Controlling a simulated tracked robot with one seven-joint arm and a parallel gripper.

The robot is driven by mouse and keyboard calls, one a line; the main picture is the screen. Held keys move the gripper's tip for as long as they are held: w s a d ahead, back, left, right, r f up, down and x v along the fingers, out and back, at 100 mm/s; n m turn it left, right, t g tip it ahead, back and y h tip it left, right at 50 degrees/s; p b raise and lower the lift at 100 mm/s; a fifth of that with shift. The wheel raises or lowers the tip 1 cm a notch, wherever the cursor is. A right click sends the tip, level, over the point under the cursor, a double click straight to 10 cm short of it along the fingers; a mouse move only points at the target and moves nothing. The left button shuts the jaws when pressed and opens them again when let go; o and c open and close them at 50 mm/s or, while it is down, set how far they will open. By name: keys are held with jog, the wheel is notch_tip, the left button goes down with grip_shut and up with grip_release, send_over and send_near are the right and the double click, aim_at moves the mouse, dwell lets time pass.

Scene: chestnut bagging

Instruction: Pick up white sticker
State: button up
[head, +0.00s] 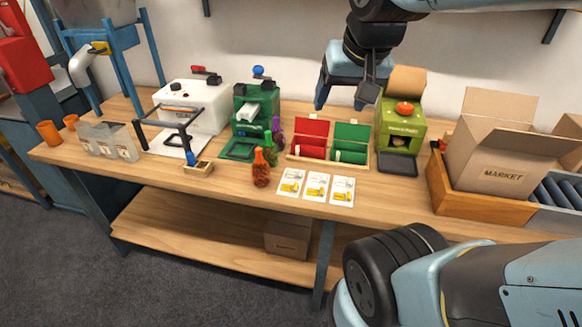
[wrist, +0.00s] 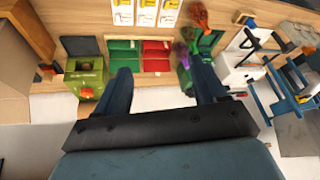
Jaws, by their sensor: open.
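Three white cards with yellow pictures lie in a row near the table's front edge: left (head: 291,182), middle (head: 316,186) and right (head: 342,191). They also show at the top of the wrist view (wrist: 146,12). A divided tray with a red half (head: 310,134) and a green half (head: 352,138) stands behind them, with small white pieces in it. I cannot tell which white piece is the sticker. My gripper (head: 345,97) is open and empty above and behind the tray. In the wrist view, its fingers (wrist: 164,82) are apart, with the tray beyond them.
A green machine (head: 402,132) stands right of the tray, and a cardboard box (head: 497,172) in a wooden crate is farther right. Orange, green and purple bottles (head: 261,168), a green press (head: 255,110) and a white machine (head: 190,102) stand to the left.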

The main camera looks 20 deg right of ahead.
jog(key=w+f+m+g, duration=0.1)
jog(key=w+f+m, duration=0.1)
jog(key=w+m, duration=0.1)
jog(key=w+f+m, duration=0.2)
jog(key=w+m, duration=0.2)
jog(key=w+f+m+g, duration=0.1)
jog(key=w+f+m, duration=0.2)
jog(key=w, duration=0.1)
jog(key=shift+w+a+m+g, duration=0.25)
jog(key=shift+a+m+g, duration=0.05)
jog(key=shift+c, duration=1)
jog(key=m+g, duration=0.3)
jog(key=m, duration=0.8)
send_over(297, 175)
jog(key=f, duration=2.1)
jog(key=shift+s+f, duration=0.3)
jog(key=shift+f, duration=0.05)
jog(key=shift+w+f, duration=0.2)
jog(key=shift+f, duration=2.3)
jog(key=c, duration=1.1)
jog(key=shift+r, duration=0.15)
grip_shut()
